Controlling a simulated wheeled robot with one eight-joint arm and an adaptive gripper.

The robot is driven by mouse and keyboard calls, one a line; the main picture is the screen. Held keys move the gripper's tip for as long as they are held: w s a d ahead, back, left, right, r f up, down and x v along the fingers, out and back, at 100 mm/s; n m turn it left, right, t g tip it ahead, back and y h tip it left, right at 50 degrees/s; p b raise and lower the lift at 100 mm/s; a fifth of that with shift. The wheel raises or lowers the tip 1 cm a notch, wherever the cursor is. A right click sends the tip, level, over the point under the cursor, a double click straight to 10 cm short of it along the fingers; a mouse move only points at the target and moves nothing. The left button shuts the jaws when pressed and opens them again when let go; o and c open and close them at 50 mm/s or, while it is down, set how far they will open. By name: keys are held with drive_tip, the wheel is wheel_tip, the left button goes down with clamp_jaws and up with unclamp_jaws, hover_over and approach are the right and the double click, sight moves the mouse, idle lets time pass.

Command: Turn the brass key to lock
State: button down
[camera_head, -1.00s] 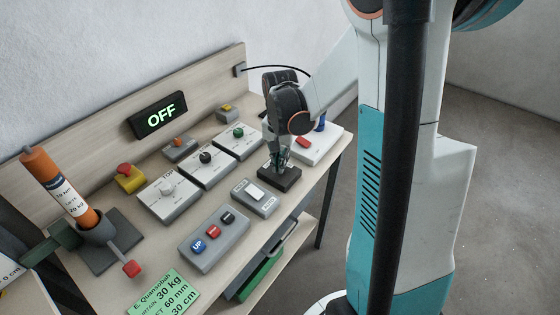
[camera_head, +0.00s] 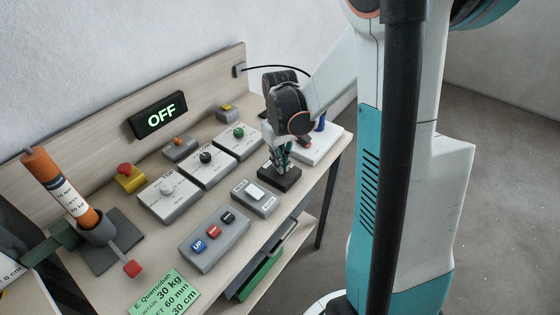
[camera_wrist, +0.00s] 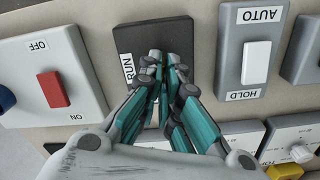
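The key switch is a black square box (camera_head: 292,183) near the bench's front edge. In the wrist view its dark face (camera_wrist: 130,38) carries a white RUN label (camera_wrist: 128,68). My gripper (camera_head: 279,168) points down onto the middle of this box. In the wrist view the fingertips (camera_wrist: 168,62) are close together with a narrow gap, over the centre of the face. They appear shut on the brass key, which is almost wholly hidden between them. The key's angle and any other label on the box cannot be made out.
An AUTO/HOLD rocker box (camera_head: 268,205) sits close beside the key switch. A white box with a red ON/OFF rocker (camera_wrist: 53,89) is on the other side. Knob boxes (camera_head: 212,165) stand behind. The display (camera_head: 158,115) reads OFF.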

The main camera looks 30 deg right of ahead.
drive_tip(key=shift+n, duration=1.9)
drive_tip(key=c, duration=1.8)
unclamp_jaws()
wheel_tip(320, 180, up, 12)
drive_tip(key=shift+r, duration=0.1)
